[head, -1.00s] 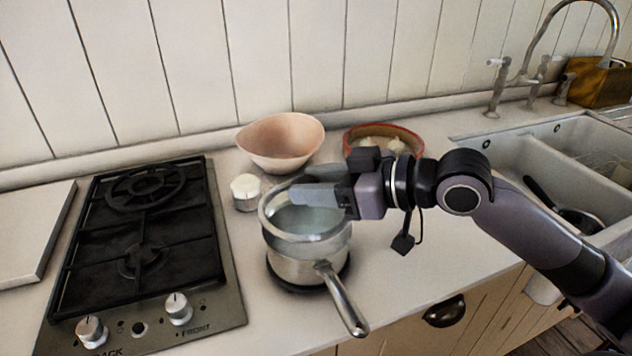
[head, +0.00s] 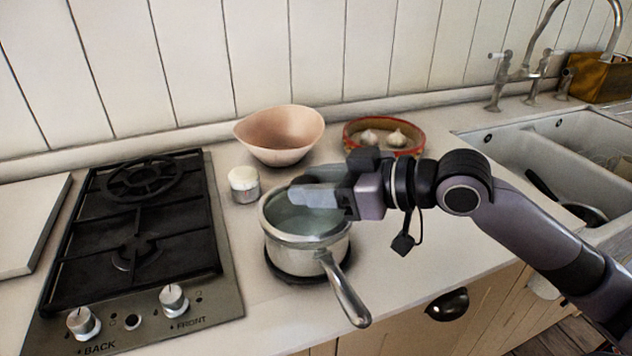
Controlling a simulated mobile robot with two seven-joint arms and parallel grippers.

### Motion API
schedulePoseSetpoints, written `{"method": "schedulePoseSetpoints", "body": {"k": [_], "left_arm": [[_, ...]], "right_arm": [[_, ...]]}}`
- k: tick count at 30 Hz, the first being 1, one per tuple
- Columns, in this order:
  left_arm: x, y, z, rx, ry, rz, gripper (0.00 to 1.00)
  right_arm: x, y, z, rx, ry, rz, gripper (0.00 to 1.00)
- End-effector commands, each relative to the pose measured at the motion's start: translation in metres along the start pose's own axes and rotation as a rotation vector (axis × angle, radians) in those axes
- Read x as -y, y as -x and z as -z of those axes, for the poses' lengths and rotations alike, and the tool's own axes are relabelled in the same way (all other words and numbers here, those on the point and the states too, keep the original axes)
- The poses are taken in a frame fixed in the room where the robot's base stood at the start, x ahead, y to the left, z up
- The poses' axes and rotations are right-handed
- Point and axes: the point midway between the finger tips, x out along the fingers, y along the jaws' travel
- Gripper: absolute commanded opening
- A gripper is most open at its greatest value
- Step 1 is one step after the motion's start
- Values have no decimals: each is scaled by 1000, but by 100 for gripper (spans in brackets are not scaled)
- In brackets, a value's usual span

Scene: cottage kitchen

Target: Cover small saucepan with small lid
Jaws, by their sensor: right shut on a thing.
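The small saucepan (head: 305,262) is a steel pot with a long handle (head: 345,292) pointing toward the front right. It stands upright on a dark round mat or base on the counter. The small lid (head: 283,224), clear glass with a metal rim, lies over the saucepan's mouth, roughly level. I cannot tell whether its rim is seated or slightly above. My right gripper (head: 318,197) is shut on the lid from above, its fingers hiding the knob and part of the glass. My left gripper is not in view.
A gas hob (head: 135,245) lies to the left. A small white-topped jar (head: 244,186) and a pink bowl (head: 280,138) stand behind the saucepan. A red-rimmed dish (head: 416,143) with garlic is behind my right wrist. The sink (head: 520,150) is at right.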

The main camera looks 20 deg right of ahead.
Motion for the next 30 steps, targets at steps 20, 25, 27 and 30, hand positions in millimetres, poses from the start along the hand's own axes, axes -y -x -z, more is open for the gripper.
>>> {"method": "schedulePoseSetpoints", "body": {"k": [20,25,27,30], "left_arm": [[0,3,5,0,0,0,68],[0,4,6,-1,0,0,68],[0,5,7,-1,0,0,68],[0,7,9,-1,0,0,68]], "right_arm": [[0,2,0,-2,1,0,6],[0,2,1,-1,1,-1,6],[0,2,1,-1,0,0,6],[0,2,1,0,0,-1,6]]}}
